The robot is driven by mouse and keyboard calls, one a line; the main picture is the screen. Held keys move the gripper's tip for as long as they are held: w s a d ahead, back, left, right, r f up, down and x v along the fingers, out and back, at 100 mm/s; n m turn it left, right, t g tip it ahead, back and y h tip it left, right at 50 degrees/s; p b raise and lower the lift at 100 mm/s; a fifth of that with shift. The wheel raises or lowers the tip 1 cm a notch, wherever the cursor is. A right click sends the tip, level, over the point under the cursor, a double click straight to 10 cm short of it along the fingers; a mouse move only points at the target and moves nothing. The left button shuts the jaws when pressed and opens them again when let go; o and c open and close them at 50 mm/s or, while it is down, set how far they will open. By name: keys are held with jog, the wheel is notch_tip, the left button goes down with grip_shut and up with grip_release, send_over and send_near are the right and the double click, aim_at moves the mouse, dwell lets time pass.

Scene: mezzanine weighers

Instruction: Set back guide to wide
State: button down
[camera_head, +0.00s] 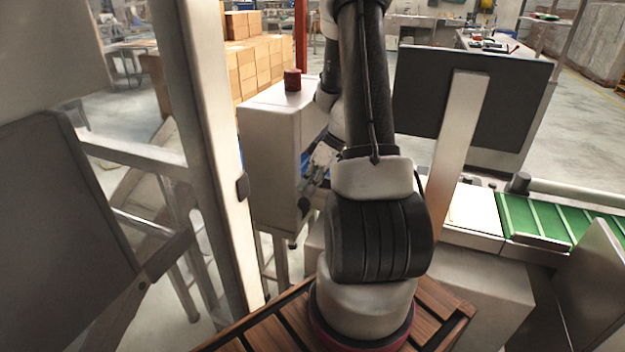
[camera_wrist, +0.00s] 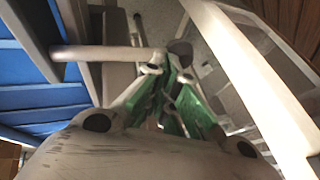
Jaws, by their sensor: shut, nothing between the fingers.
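My gripper (camera_wrist: 172,70) is shut and empty in the wrist view, its green-sided fingers together. A pale horizontal rod (camera_wrist: 105,52) comes in from the left and ends close to the fingertips. A dark rounded knob (camera_wrist: 180,48) shows right at the tips. I cannot tell whether the fingers touch the rod or knob. A blue slatted conveyor (camera_wrist: 40,98) lies left of the fingers, with a grey rail along it. In the head view my gripper (camera_head: 313,172) is partly hidden behind my arm, beside a white cabinet. The back guide and its setting cannot be made out clearly.
The white cabinet (camera_head: 270,135) carries a dark red round object (camera_head: 292,80). A black panel (camera_head: 475,95) on a pale post stands right of my arm. A green conveyor (camera_head: 560,222) runs at the right. A pale upright post (camera_head: 200,130) stands close on the left.

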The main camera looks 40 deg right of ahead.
jog(key=shift+s+a+f, duration=0.1)
jog(key=shift+s+a, duration=0.2)
jog(key=shift+a, duration=0.2)
jog(key=shift+s+a+f, duration=0.1)
jog(key=shift+s+a, duration=0.2)
jog(key=shift+a, duration=0.3)
